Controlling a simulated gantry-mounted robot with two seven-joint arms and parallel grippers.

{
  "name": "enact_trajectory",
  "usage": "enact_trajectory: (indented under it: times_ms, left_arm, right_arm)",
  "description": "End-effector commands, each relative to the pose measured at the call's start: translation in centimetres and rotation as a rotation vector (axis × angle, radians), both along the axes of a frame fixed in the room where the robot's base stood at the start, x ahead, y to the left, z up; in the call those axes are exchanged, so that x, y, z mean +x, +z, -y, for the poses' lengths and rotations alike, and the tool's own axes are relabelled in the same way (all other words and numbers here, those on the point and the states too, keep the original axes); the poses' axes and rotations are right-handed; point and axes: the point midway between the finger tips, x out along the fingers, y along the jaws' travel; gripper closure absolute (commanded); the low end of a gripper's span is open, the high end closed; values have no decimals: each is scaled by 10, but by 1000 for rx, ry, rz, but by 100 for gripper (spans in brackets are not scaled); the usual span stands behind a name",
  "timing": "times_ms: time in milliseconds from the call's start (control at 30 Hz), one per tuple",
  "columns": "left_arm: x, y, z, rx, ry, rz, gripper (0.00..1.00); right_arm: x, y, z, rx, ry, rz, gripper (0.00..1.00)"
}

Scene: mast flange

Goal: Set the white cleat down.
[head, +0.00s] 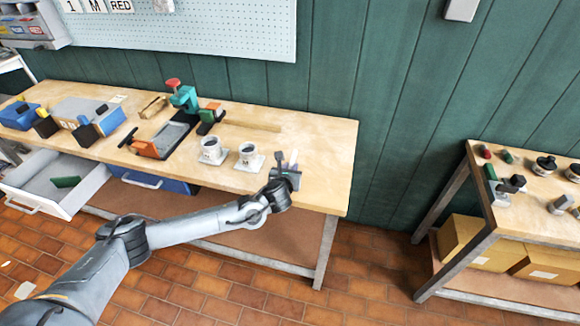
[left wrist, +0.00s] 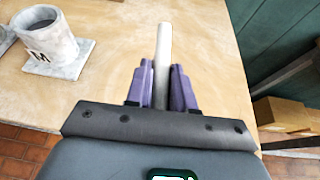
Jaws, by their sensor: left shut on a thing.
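The white cleat (left wrist: 163,58) is a slim pale bar. It stands between the purple fingers of my left gripper (left wrist: 161,85), which is shut on it, with its far end reaching past the fingertips. In the head view my left gripper (head: 287,172) is over the front right part of the wooden workbench (head: 318,148), and the cleat (head: 293,158) shows as a small pale tip. The cleat's lower part is hidden by the gripper. I cannot tell whether it touches the bench top. My right gripper is not in view.
Two pale cups on square bases stand left of the gripper, the nearer one marked M (head: 248,155). A green and red clamp (head: 184,98) and blue bins (head: 100,118) are farther left. The bench's right end is clear. An open drawer (head: 60,180) juts out at left.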

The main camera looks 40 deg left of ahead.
Motion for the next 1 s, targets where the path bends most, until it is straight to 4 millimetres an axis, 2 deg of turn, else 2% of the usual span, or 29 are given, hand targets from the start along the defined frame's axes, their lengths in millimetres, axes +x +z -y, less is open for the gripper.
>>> enact_trajectory:
  times_ms: [200, 433, 567, 767, 867, 1000]
  left_arm:
    - [-31, 26, 26, 0, -3, 2, 100]
    - [-53, 37, 43, 0, -2, 2, 100]
    - [-64, 29, 51, 1, -4, 0, 100]
    - [-79, 4, 67, -1, -20, -1, 100]
    - [-87, -10, 79, 0, -38, -2, 100]
    - [-104, -32, 107, -5, -94, -3, 100]
  right_arm:
    - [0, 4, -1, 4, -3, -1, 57]
    - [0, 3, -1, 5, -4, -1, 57]
    - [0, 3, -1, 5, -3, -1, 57]
    - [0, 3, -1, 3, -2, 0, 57]
    - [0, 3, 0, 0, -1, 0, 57]
    - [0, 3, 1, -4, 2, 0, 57]
